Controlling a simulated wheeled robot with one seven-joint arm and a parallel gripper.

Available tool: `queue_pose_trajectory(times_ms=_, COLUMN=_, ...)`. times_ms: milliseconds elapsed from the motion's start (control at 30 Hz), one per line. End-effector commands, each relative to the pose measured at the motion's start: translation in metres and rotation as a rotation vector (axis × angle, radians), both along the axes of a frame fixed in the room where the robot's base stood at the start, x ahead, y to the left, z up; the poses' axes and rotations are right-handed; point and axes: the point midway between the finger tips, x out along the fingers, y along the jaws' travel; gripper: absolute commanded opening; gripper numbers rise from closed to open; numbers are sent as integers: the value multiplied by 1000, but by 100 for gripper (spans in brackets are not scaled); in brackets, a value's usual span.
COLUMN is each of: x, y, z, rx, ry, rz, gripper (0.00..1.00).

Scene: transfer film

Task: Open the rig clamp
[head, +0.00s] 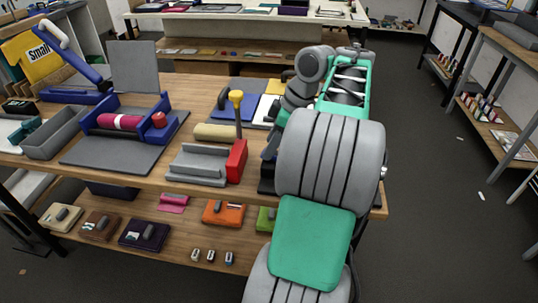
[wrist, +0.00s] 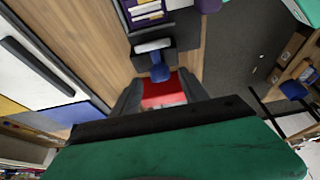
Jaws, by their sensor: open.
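In the wrist view, a red block (wrist: 163,92) lies between and beyond the dark fingers of my gripper (wrist: 163,84), with a blue knob-like part (wrist: 160,72) and a dark base at its far side. I cannot tell for sure whether this is the rig clamp. My gripper is open, and no contact with the block can be made out. In the head view, my arm hides the gripper and most of that spot at the table's right end. A red upright block (head: 237,160) with a yellow-topped lever (head: 237,97) stands left of my arm.
The wooden table (head: 200,75) also holds a blue press with a pink roll (head: 118,121), a grey stepped fixture (head: 197,165) and a tan roll (head: 215,132). A lower shelf (head: 185,240) carries small coloured items. The floor (head: 440,200) right of the table is mostly clear.

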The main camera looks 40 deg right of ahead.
Motion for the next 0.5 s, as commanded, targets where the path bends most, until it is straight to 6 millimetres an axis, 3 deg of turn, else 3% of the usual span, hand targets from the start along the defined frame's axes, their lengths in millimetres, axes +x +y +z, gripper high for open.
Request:
queue_pose_trajectory(times_ms=33, x=3, y=3, z=-13, rx=1, ry=0, rz=0, gripper=52)
queue_pose_trajectory(times_ms=133, x=7, y=5, z=-21, rx=0, ry=0, rz=0, gripper=52)
queue_pose_trajectory(times_ms=433, x=8, y=6, z=-23, rx=0, ry=0, rz=-2, gripper=52)
queue_pose_trajectory(times_ms=500, x=8, y=6, z=-22, rx=0, ry=0, rz=-2, gripper=46)
